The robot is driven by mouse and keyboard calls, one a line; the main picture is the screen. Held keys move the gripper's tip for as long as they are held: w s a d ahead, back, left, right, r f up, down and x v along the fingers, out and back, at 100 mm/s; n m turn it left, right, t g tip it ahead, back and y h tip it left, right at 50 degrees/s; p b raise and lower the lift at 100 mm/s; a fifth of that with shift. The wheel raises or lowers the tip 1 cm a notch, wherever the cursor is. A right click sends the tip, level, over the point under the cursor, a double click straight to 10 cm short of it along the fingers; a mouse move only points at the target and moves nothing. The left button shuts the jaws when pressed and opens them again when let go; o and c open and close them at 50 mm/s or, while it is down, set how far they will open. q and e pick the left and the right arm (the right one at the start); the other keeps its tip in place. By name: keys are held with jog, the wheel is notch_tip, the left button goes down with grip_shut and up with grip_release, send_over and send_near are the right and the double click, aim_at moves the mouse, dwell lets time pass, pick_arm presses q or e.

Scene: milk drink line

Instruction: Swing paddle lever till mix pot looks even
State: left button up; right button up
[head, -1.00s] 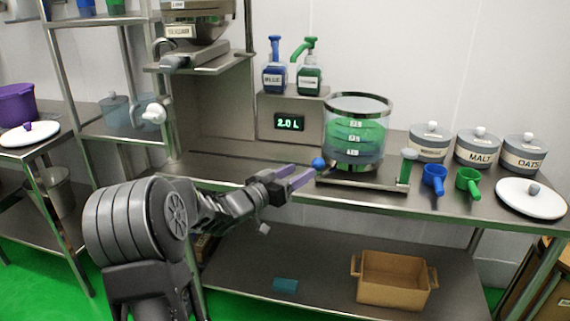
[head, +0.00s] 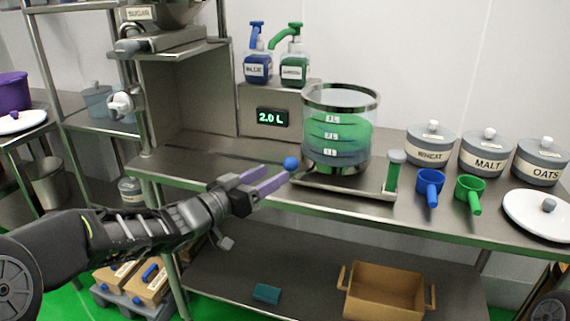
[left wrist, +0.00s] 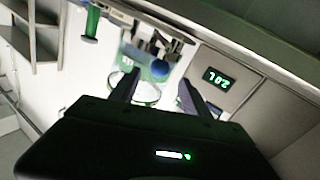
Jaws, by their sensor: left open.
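The clear mix pot (head: 338,130) stands on the steel bench with a metal rim. Its contents show uneven layers, bright green above and dark blue-grey below. A blue ball knob (head: 291,163), seemingly the paddle lever's end, sits at the pot's lower left; it also shows in the left wrist view (left wrist: 160,68). My left gripper (head: 272,180) is open, its purple fingers pointing at the knob from the left and just short of it. In the left wrist view the knob appears between the open fingertips (left wrist: 157,88). My right gripper is out of view.
A display reading 2.0 L (head: 271,117) and two pump bottles (head: 258,68) stand behind. A green-handled upright (head: 393,172) is right of the pot. Blue (head: 430,182) and green scoops (head: 468,189) and labelled jars (head: 487,155) stand further right. Bench left of the pot is clear.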

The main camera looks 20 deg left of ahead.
aim_at(285, 167)
pick_arm(q)
jog(key=shift+x, duration=3.95)
grip_shut()
jog(key=shift+b, duration=0.3)
